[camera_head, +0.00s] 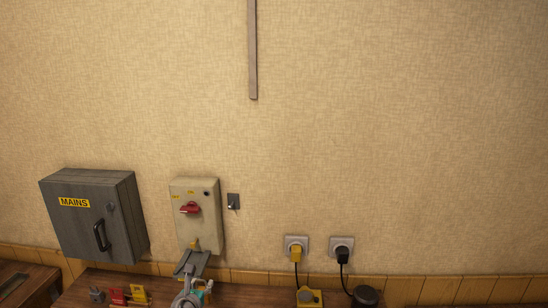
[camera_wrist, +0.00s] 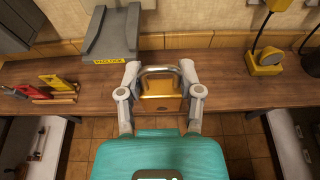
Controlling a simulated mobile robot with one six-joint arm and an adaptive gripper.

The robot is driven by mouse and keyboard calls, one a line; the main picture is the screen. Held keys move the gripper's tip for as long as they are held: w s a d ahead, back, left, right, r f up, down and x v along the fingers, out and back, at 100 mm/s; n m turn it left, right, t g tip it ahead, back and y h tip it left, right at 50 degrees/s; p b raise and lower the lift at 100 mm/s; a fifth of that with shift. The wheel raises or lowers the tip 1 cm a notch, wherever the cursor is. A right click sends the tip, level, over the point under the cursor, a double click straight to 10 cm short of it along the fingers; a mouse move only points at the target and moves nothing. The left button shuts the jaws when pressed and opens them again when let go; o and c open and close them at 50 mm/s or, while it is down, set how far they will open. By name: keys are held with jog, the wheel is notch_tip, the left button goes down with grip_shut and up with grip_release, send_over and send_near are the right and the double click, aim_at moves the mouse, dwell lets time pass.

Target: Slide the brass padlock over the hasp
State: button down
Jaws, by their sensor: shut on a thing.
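The brass padlock (camera_wrist: 160,103) is between the fingers of my gripper (camera_wrist: 160,72) in the wrist view. My gripper is shut on it, one finger on each side. Its steel shackle arches at the far side, up in the picture. In the head view my gripper (camera_head: 190,292) is low at the bottom edge, below the beige switch box (camera_head: 201,218) with its red handle. I cannot make out the padlock in it there. A small brass-coloured piece (camera_head: 194,244) shows at the box's lower edge. I cannot tell which part is the hasp.
A grey holder with a yellow label (camera_wrist: 112,40) stands at the table's back. Red and yellow items (camera_wrist: 52,90) lie left; a yellow stand (camera_wrist: 265,62) is right. The grey MAINS cabinet (camera_head: 95,217) and a small dark plate (camera_head: 233,201) flank the switch box.

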jog(key=shift+r, duration=0.15)
notch_tip(320, 180, up, 12)
jog(key=p, duration=1.2)
jog(key=shift+r+p, duration=0.2)
jog(key=shift+p, duration=0.1)
jog(key=shift+w+a+f, duration=0.1)
jog(key=w+a+f+b, duration=0.2)
jog(key=w+f+b, duration=0.1)
jog(key=w+a+f+b, duration=0.2)
jog(key=w+f+b, duration=0.1)
jog(key=w, duration=0.1)
jog(key=w+a+f+b, duration=0.3)
jog(key=w, duration=0.1)
dwell(0.4)
jog(key=shift+w+a+f+b, duration=0.2)
jog(key=shift+w+f+b, duration=0.25)
jog(key=shift+f+b, duration=0.3)
jog(key=shift+s+f+b, duration=0.1)
jog(key=shift+f+b, duration=0.9)
jog(key=shift+b, duration=0.1)
